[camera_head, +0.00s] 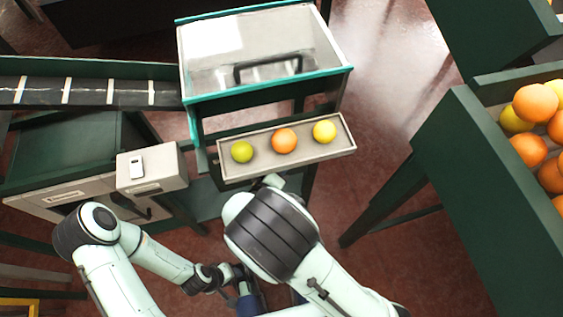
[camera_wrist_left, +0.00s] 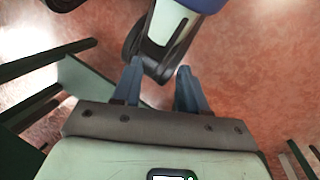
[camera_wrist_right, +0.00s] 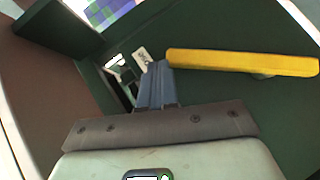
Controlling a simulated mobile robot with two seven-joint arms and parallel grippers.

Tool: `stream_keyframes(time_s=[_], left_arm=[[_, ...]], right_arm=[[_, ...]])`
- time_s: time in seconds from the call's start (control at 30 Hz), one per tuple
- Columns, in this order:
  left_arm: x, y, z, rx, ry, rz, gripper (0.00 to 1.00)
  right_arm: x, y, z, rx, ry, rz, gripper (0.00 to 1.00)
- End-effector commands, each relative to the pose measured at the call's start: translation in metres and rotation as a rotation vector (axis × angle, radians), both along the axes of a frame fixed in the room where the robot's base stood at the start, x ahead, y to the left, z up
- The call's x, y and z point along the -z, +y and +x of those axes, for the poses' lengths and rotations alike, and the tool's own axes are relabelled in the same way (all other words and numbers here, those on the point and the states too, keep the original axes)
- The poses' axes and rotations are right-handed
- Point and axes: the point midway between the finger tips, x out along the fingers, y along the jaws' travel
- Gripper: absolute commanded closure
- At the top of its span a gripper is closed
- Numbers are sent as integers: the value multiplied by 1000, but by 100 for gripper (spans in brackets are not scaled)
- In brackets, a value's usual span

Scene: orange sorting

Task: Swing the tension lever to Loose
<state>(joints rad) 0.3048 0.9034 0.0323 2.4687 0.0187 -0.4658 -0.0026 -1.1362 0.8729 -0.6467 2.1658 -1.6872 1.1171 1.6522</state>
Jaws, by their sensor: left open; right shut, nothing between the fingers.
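In the right wrist view a long yellow bar (camera_wrist_right: 240,62), which looks like the tension lever, runs across a dark green panel (camera_wrist_right: 215,110). My right gripper (camera_wrist_right: 158,68) is shut and empty, with its tips close to the bar's left end. I cannot tell whether they touch. A small pale plate (camera_wrist_right: 142,57) is just beyond the tips; any marking is too small to read. My left gripper (camera_wrist_left: 158,68) is open and empty, pointing at a dark and pale part of my own body. The head view does not show the right fingers clearly.
In the head view a tray (camera_head: 228,174) holds three fruits below a clear-fronted bin (camera_head: 265,85). A grey box (camera_head: 165,165) stands beside a belt (camera_head: 85,92) at left. A green crate (camera_head: 470,130) of oranges stands at right. Open floor lies between.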

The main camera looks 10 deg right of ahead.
Motion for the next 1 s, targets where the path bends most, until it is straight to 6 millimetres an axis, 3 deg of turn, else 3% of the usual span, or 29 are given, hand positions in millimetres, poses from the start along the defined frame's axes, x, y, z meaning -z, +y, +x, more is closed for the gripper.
stream_keyframes(time_s=[0.3,0.5,0.7,1.0], left_arm=[[-10,-5,-11,12,30,-14,57],[-14,-7,-15,18,41,-19,57],[-15,-8,-17,20,48,-22,57],[-15,-8,-18,20,49,-22,57]], right_arm=[[-25,50,-50,-22,-3,8,100],[-37,73,-76,-24,-4,9,100],[-42,82,-88,-23,-4,9,100],[-42,83,-89,-23,-4,9,100]])
